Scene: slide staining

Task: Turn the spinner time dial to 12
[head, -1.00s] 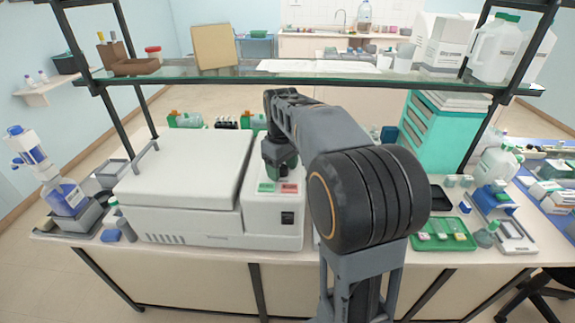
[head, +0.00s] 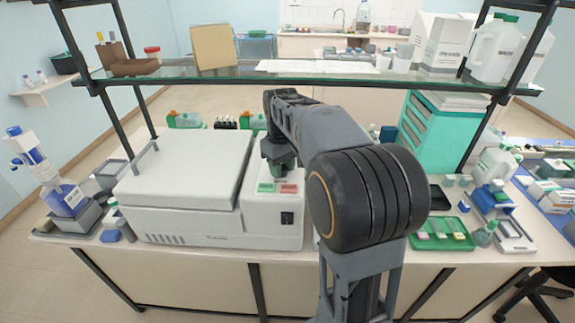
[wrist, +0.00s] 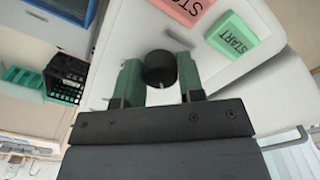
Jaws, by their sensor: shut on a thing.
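The white spinner (head: 185,172) stands on the bench with its lid closed. Its control panel is on the right side, with a green START button (wrist: 236,37) and a red STOP button (wrist: 188,8). The black time dial (wrist: 161,69) is a round knob beside these buttons. My gripper (wrist: 160,80) has its green fingers on either side of the dial and is shut on it. A small pale mark shows at the dial's near edge; no numbers are readable. In the head view my gripper (head: 281,160) is over the panel and hides the dial.
A glass shelf (head: 320,77) with boxes and jugs spans above the bench. A dark rack (wrist: 66,78) lies near the panel in the wrist view. A teal drawer unit (head: 438,130) and a green tray (head: 441,234) are on the right.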

